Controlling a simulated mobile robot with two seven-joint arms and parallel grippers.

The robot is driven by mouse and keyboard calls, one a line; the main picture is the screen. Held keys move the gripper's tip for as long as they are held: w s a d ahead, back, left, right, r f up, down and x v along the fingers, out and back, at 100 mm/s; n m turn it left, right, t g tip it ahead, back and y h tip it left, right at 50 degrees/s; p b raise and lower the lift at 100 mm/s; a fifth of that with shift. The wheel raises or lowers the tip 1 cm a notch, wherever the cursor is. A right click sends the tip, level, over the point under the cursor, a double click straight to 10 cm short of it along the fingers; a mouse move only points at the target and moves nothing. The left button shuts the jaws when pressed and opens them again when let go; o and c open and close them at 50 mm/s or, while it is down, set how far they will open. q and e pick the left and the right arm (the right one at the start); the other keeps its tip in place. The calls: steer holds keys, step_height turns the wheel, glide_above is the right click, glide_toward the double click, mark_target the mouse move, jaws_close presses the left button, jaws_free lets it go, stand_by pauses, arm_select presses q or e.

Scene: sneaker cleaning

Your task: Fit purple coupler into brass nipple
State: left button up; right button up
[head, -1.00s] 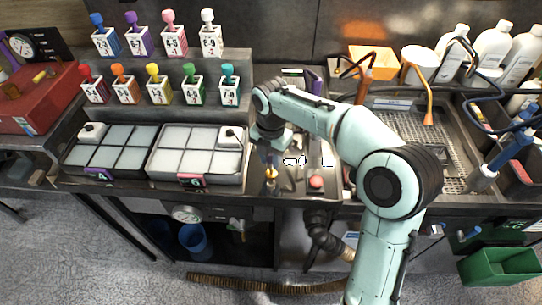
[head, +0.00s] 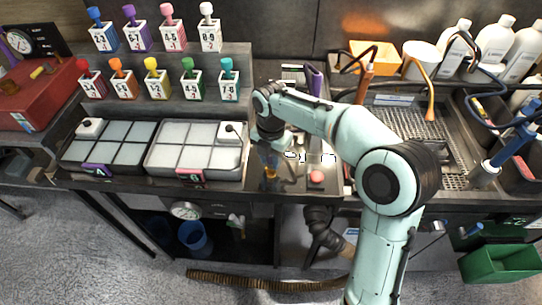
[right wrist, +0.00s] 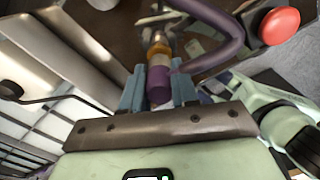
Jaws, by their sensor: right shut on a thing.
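In the right wrist view my right gripper (right wrist: 158,92) is shut on the purple coupler (right wrist: 159,90), a short cylinder with a pale band, between its blue-grey fingers. The brass nipple (right wrist: 159,48) lies just beyond the coupler, nearly in line with it. They look touching or very close; I cannot tell whether the coupler is seated on it. In the head view my right gripper (head: 270,157) points down over the narrow bench section right of the trays, with a small brass-coloured part (head: 270,173) below it. My left gripper is not in view.
A purple hose (right wrist: 232,42) bends close to the right finger. A red button (right wrist: 280,25) is to its right. Two divided trays (head: 198,148) stand left of my gripper; a perforated sink grate (head: 430,125) lies right of my arm. Cubes with coloured tops (head: 157,84) line the shelf behind.

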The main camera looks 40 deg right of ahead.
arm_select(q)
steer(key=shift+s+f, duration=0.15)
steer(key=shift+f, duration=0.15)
arm_select(e)
steer(key=shift+f, duration=0.55)
steer(key=o, duration=1.1)
steer(key=shift+c, duration=0.2)
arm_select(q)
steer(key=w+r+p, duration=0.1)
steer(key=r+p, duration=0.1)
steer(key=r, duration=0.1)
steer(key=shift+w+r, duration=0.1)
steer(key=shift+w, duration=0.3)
arm_select(e)
step_height(320, 180, up, 13)
steer(key=shift+r, duration=0.15)
